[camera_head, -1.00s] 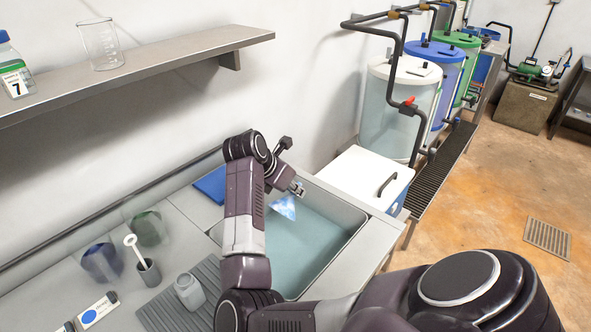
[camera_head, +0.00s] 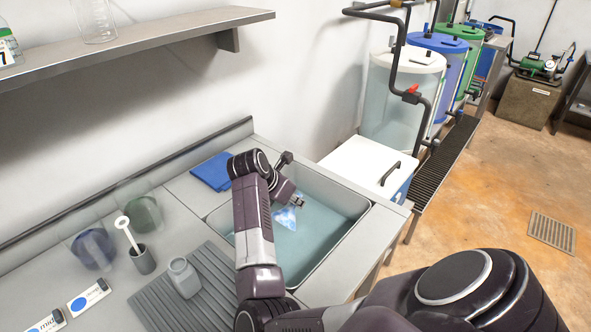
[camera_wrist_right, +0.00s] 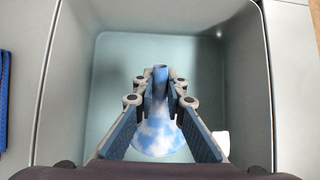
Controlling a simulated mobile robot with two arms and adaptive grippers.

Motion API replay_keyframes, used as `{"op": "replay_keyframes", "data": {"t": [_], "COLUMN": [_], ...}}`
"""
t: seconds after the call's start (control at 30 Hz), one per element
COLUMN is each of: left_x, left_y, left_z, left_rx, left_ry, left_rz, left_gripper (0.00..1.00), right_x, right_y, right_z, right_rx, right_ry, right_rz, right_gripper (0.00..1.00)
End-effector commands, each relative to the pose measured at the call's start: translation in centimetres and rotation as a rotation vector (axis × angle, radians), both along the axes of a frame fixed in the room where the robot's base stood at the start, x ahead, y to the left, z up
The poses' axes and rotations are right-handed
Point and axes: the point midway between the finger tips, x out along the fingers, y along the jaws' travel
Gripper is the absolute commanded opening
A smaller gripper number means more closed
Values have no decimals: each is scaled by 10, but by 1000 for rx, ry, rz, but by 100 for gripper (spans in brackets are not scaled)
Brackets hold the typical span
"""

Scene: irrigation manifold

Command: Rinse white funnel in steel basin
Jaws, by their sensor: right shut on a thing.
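The funnel (camera_head: 285,218) is white with blue patches. My right gripper (camera_head: 299,201) is shut on its narrow stem, and the wide cone hangs inside the steel basin (camera_head: 362,207). In the right wrist view, the funnel (camera_wrist_right: 158,138) sits between the two fingers (camera_wrist_right: 160,88), with its wide end down. The basin (camera_wrist_right: 262,60) surrounds it there and holds bluish-green water. I cannot tell whether the cone's rim touches the water. My left gripper is not in view.
A blue cloth (camera_head: 212,172) lies behind the basin's left end. A cup with a white-handled brush (camera_head: 143,260) stands nearby. A white-lidded box (camera_head: 365,163) adjoins the basin's far right side.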

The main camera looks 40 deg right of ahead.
Motion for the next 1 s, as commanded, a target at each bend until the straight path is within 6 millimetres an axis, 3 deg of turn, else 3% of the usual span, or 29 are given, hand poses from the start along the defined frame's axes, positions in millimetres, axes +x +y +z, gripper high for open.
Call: {"op": "replay_keyframes", "data": {"t": [0.6,1.0], "left_x": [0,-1], "left_y": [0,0], "left_z": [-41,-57], "left_rx": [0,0], "left_ry": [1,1], "left_rz": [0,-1], "left_gripper": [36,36], "right_x": [0,0], "right_y": [0,0], "right_z": [-66,-92], "right_rx": [-1,0], "right_ry": [0,-1], "right_rz": [1,1], "right_gripper": [0,0]}}
